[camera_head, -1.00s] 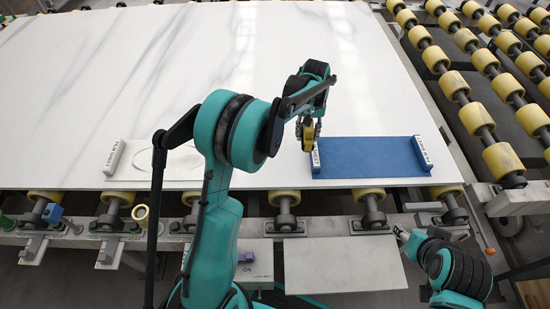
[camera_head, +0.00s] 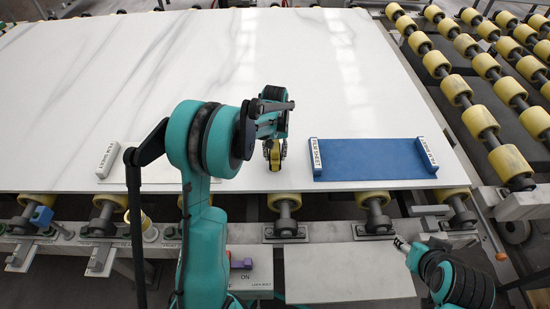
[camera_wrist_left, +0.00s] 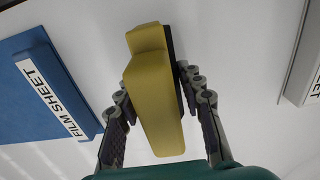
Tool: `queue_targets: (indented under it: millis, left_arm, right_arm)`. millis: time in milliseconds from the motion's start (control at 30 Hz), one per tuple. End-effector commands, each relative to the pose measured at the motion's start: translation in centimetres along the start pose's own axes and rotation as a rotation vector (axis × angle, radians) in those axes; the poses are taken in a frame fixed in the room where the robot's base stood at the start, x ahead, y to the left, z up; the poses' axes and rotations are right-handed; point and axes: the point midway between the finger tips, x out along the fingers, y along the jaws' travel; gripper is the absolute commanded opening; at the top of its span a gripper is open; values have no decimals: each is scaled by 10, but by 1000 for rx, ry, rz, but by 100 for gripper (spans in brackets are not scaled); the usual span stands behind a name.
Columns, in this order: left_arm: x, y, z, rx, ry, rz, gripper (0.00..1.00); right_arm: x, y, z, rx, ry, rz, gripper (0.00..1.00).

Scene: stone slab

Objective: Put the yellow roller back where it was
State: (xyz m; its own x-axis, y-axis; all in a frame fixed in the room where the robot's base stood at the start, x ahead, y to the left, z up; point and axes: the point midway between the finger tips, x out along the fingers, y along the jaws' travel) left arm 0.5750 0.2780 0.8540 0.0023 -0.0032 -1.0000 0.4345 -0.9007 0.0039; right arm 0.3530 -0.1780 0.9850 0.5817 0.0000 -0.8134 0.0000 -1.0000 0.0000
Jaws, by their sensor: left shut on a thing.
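My left gripper (camera_head: 274,150) is shut on the yellow roller (camera_head: 275,155), over the white slab just left of the blue film sheet (camera_head: 370,158). In the left wrist view the roller (camera_wrist_left: 155,100) is a long yellow body with a dark edge, between the two fingers (camera_wrist_left: 160,118). The blue sheet, with its "FILM SHEET" label, shows at the left of that view (camera_wrist_left: 30,85). My right gripper (camera_head: 400,243) is low at the right, in front of the slab; its jaws are too small to read.
The marble-patterned slab (camera_head: 250,50) lies on yellow conveyor rollers (camera_head: 285,200). A pale film sheet with a label bar (camera_head: 107,160) is at the left, partly hidden by my left arm. A yellow ring-like thing (camera_head: 146,219) is at the front left. The slab's back is clear.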

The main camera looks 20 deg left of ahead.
Motion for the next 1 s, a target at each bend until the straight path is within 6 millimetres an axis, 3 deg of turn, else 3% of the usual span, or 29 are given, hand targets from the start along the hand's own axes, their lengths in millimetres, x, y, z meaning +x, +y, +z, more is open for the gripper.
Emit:
queue_targets:
  millis: [67,433,467,500,533,833,1000]
  left_arm:
    - [13,0,0,0,0,0,3]
    - [15,0,0,0,0,0,3]
    - [14,0,0,0,0,0,45]
    - [14,0,0,0,0,0,56]
    - [14,0,0,0,0,0,58]
    - [12,0,0,0,0,0,58]
    - [-7,0,0,0,0,0,58]
  right_arm:
    - [6,0,4,0,0,0,49]
    - [7,0,5,0,0,0,49]
    - [6,0,5,0,0,0,49]
    - [6,0,4,0,0,0,49]
    - [6,0,4,0,0,0,49]
    - [5,0,4,0,0,0,49]
    - [-2,0,-1,0,0,0,49]
